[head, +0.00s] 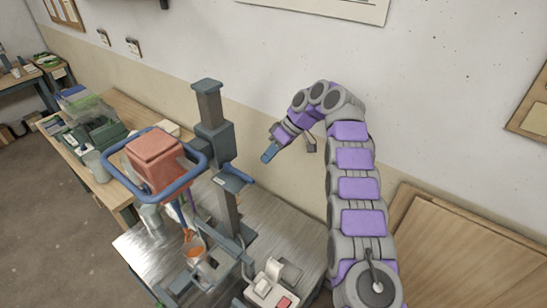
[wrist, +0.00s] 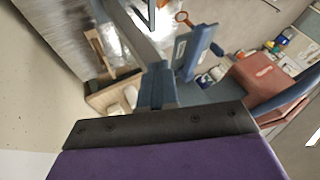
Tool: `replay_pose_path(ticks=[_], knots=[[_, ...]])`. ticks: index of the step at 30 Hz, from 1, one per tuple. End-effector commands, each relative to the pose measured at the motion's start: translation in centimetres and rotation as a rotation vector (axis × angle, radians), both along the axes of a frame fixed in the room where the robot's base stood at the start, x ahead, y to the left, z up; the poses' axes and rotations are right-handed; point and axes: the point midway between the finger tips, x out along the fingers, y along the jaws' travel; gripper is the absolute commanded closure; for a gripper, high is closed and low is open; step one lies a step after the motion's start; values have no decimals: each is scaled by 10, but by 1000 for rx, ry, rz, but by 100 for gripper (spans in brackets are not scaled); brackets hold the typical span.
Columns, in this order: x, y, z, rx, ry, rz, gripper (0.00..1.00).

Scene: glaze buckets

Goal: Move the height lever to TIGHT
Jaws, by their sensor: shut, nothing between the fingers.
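A grey upright column (head: 228,206) stands on a metal-topped table and carries a dark sliding block (head: 214,140). A blue lever (head: 236,173) sticks out from the column's right side below the block. In the wrist view a blue lever (wrist: 203,48) stands beside a small pale-marked plate; its lettering is too small to read. My gripper (head: 268,152) is shut and empty, up and to the right of the lever, with its blue fingers pointing down-left. The fingers also show in the wrist view (wrist: 157,86) and look apart from the lever.
A reddish block (head: 155,160) sits inside a blue ring frame (head: 112,177) left of the column. A box with a red button (head: 270,288) is at the table's front. The wall (head: 300,60) is close behind my arm.

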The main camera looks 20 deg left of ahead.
Motion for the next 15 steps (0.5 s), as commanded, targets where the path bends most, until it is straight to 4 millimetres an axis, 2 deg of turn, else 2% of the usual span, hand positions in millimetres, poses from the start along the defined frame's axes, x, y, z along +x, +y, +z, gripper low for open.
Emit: replay_pose_path(ticks=[1,10,15], knots=[[-2,3,-7,0,1,0,100],[-11,14,-23,-2,2,2,100],[-18,18,-21,2,1,0,100]])
